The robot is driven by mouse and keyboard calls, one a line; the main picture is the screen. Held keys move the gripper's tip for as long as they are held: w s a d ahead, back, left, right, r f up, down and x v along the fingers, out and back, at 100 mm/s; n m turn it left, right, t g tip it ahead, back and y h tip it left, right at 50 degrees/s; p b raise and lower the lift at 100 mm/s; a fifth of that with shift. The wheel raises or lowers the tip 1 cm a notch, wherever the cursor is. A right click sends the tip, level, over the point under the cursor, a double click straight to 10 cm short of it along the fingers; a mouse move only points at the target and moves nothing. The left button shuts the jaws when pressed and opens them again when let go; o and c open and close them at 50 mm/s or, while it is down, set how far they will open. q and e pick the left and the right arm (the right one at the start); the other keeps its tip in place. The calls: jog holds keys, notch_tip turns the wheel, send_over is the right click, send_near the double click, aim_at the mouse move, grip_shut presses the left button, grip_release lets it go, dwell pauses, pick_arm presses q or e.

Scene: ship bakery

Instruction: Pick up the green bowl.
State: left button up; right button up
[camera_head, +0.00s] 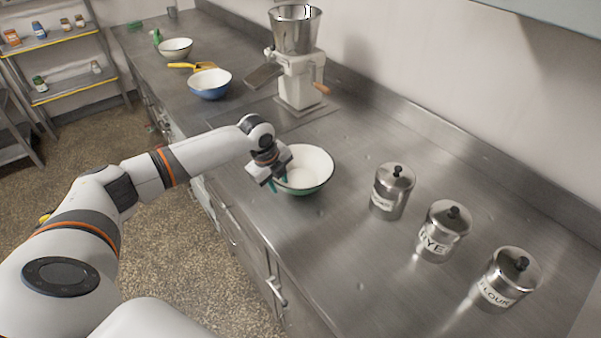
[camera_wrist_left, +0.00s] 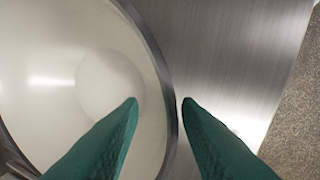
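The green bowl (camera_head: 312,186) stands upright on the steel counter, white inside with a dark rim and a green outer side. My left gripper (camera_head: 277,186) is at the bowl's near left rim, pointing down. In the left wrist view its two green fingers (camera_wrist_left: 159,100) are apart. One finger is over the inside of the bowl (camera_wrist_left: 70,45) and the other is outside, over the counter. The rim runs between them, closer to the outer finger. I cannot tell whether that finger touches it. My right gripper is not in view.
Three lidded steel canisters (camera_head: 391,192) stand to the right on the counter (camera_head: 330,255). A grain mill (camera_head: 298,75) stands behind the bowl. A blue bowl (camera_head: 210,87), a yellow-handled scoop (camera_head: 195,66) and another bowl (camera_head: 175,50) are farther back. The counter in front of the canisters is clear.

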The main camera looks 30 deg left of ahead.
pick_arm(q)
jog(key=shift+w+f, duration=0.1)
jog(key=shift+f, duration=0.15)
grip_shut()
jog(key=shift+r, duration=0.1)
